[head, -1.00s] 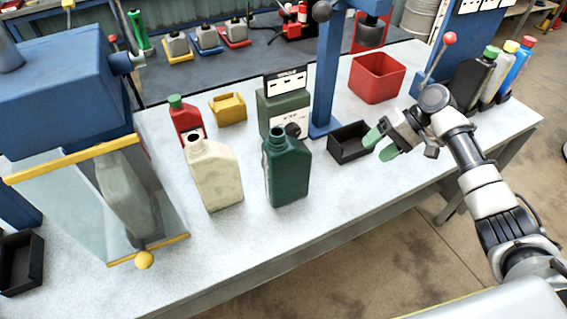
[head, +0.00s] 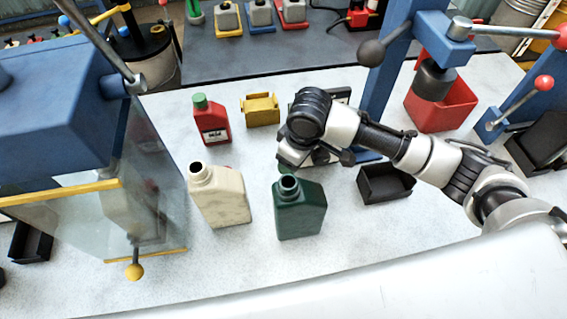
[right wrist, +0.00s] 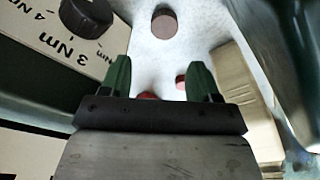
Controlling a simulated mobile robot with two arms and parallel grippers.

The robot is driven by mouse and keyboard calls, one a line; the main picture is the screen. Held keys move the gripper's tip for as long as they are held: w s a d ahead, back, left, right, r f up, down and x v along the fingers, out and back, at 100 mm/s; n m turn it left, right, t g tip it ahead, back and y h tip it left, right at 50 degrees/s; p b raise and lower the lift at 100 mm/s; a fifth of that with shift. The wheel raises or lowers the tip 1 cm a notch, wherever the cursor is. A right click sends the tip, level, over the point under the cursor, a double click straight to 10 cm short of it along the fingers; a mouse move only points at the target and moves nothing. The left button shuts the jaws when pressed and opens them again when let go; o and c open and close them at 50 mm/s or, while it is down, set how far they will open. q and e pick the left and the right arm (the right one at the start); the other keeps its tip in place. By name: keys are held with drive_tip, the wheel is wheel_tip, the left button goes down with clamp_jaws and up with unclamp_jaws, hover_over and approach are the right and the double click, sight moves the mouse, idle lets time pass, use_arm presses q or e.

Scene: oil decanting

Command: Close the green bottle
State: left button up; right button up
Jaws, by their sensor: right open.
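The green bottle (head: 300,213) stands upright on the bench in the head view, its neck open and uncapped. My right gripper (head: 288,164) is just behind its neck, mostly hidden by its own wrist. In the right wrist view the green fingers of my right gripper (right wrist: 160,68) are apart, with nothing held between them. A brownish-red disc (right wrist: 164,21), like a cap, lies on the pale surface beyond the fingertips. A smaller reddish disc (right wrist: 181,82) shows between the fingers. My left gripper is out of view.
A cream bottle (head: 220,198), also open, stands left of the green one. Behind are a red bottle (head: 211,122) and a yellow holder (head: 261,109). A dial device (right wrist: 95,45) is close to the fingers. A black tray (head: 386,186) is right; the front bench is clear.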

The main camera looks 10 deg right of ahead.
drive_tip(key=f, duration=0.2)
drive_tip(key=a+f, duration=0.1)
drive_tip(key=f, duration=0.1)
drive_tip(key=shift+s+f, duration=0.1)
drive_tip(key=shift+f, duration=0.05)
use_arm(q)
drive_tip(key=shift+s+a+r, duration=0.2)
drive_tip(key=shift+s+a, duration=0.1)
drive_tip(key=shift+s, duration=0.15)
use_arm(e)
drive_tip(key=shift+a+f, duration=0.15)
drive_tip(key=shift+f, duration=0.3)
drive_tip(key=shift+w+f+p, duration=0.15)
drive_tip(key=shift+f+p, duration=0.3)
drive_tip(key=shift+f, duration=0.9)
drive_tip(key=shift+w+f+p, duration=0.15)
drive_tip(key=shift+f+p, duration=0.3)
drive_tip(key=shift+f, duration=0.85)
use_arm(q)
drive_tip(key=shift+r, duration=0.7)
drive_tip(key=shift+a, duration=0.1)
use_arm(e)
drive_tip(key=shift+c, duration=0.3)
drive_tip(key=c, duration=0.6)
